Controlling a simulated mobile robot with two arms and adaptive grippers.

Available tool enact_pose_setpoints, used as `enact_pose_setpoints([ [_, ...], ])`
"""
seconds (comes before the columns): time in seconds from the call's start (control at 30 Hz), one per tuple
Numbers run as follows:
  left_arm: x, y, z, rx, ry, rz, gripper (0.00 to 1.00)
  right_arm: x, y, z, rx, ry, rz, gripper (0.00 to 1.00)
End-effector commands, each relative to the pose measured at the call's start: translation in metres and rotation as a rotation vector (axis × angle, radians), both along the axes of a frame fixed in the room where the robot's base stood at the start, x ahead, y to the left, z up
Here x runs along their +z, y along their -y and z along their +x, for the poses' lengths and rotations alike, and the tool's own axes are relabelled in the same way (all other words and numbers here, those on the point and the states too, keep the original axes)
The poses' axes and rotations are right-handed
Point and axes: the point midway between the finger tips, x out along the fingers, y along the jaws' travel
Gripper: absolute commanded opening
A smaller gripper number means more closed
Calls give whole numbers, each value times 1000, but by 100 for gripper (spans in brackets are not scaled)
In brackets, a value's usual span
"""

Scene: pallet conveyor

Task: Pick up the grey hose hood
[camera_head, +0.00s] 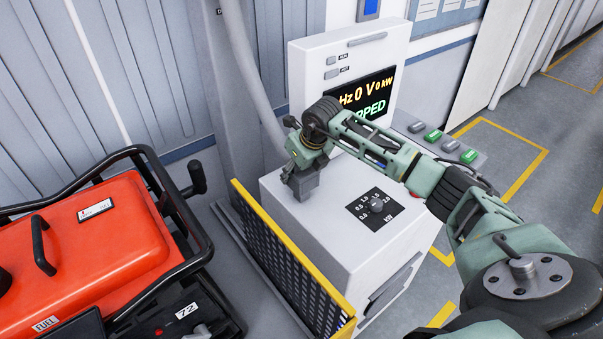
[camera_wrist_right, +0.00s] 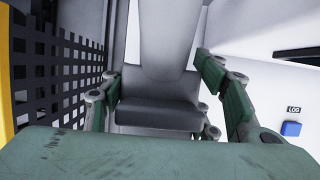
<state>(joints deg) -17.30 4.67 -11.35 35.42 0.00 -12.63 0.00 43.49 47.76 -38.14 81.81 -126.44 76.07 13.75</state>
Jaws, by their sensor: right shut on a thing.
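The grey hose hood (camera_wrist_right: 158,113) is a dark grey, blocky piece between the green fingers of my right gripper (camera_wrist_right: 160,100) in the wrist view. A pale grey round hose or pipe rises behind it. In the head view my right gripper (camera_head: 303,178) points down above the left part of the white cabinet's top, with a grey block, apparently the hood, at its tip. The gripper is shut on the hood. Whether the hood touches the cabinet is hard to tell. My left gripper is not in view.
A white cabinet (camera_head: 340,275) carries a kW dial (camera_head: 377,204) and a display (camera_head: 366,100). A yellow-edged perforated panel (camera_head: 290,260) stands at its left. A red generator (camera_head: 100,240) in a black frame is at the left. A grey hose (camera_head: 243,65) hangs behind. Floor shows at right.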

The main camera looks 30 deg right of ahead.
Motion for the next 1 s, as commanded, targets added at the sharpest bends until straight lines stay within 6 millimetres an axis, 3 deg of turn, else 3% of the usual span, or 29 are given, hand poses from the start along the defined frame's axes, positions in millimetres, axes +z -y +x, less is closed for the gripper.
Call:
enact_pose_setpoints([
  [0.23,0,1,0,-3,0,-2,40,1,0,0,0,1,0,20],
  [0.63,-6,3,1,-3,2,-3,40,8,0,2,0,6,0,19],
  [0.87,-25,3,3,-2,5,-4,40,40,0,2,0,10,0,19],
  [1.0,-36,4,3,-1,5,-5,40,53,22,-18,-4,4,-4,19],
])
